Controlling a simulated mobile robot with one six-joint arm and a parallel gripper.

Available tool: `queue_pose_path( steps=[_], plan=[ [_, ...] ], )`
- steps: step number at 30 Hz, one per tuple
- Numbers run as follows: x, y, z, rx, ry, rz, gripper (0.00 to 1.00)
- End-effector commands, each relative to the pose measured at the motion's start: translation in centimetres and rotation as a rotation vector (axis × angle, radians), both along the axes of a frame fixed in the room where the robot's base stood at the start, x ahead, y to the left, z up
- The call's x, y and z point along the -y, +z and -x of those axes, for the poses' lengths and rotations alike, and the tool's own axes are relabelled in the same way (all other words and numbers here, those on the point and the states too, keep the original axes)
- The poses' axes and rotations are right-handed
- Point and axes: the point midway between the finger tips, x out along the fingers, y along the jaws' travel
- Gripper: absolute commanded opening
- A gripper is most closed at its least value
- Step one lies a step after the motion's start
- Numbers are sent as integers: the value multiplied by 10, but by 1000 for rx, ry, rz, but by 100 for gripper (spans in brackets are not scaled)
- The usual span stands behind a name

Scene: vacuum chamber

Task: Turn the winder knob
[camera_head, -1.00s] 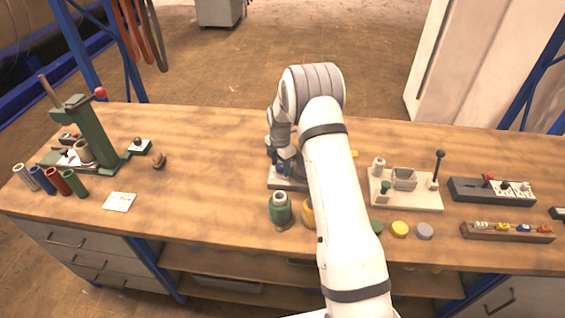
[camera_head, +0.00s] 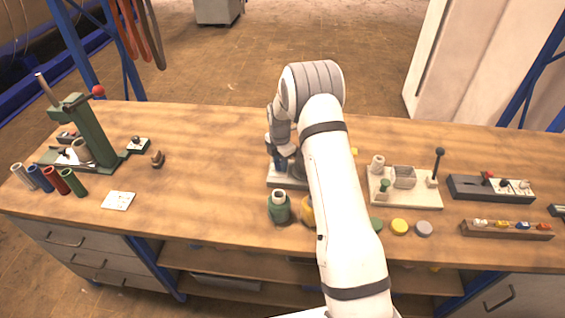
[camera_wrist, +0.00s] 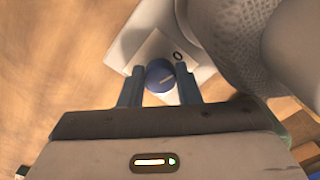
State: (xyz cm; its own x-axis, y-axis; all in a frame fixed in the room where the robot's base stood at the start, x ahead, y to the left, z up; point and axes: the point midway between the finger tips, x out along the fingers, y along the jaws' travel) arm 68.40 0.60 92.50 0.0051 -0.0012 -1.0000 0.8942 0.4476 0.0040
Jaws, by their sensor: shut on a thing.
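The winder knob (camera_wrist: 160,76) is a round blue knob with a pale pointer line, seen from above in the wrist view. It sits on a white plate (camera_wrist: 133,38) that carries a dark ring-shaped mark beside the knob. My gripper (camera_wrist: 160,82) has one finger on each side of the knob and is shut on it. The pointer line runs slightly aslant, up toward the right. In the head view my arm hides most of the knob and its pale base (camera_head: 283,181).
A green jar (camera_head: 279,208) stands in front of the base, with a yellow one (camera_head: 307,212) partly hidden by my arm. A white fixture board (camera_head: 404,194) with a lever lies to the right. A green press (camera_head: 88,130) stands at the far left.

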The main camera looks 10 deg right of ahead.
Motion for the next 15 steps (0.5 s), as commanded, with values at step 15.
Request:
queue_pose_path(
  steps=[15],
  plan=[
    [-6, -10, 6, -18, -296, -1, 7]
  ],
)
